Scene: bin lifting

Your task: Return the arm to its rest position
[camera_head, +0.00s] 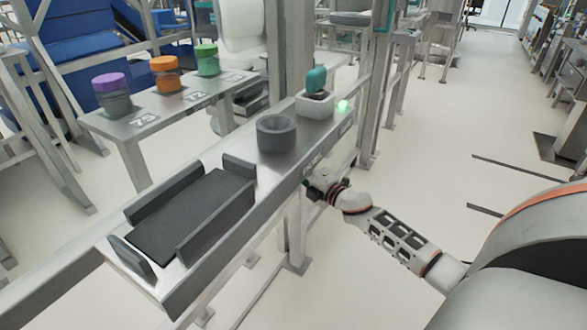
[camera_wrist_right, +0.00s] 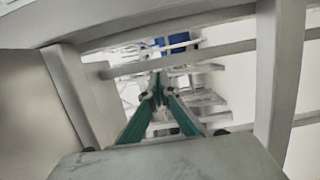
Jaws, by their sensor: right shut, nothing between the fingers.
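My right arm reaches in from the lower right in the head view. Its gripper (camera_head: 314,184) is at the near side of the metal bench, just below the bench edge and partly hidden by the wrist. In the right wrist view the two green fingers of the right gripper (camera_wrist_right: 158,92) converge at their tips, with nothing between them. My left gripper does not show in either view.
The metal bench (camera_head: 235,165) carries a dark tray (camera_head: 190,215), a grey round holder (camera_head: 276,133) and a white box (camera_head: 314,104) with a teal item (camera_head: 316,79). Jars with purple (camera_head: 109,82), orange and green lids stand on a side table. Open floor lies right.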

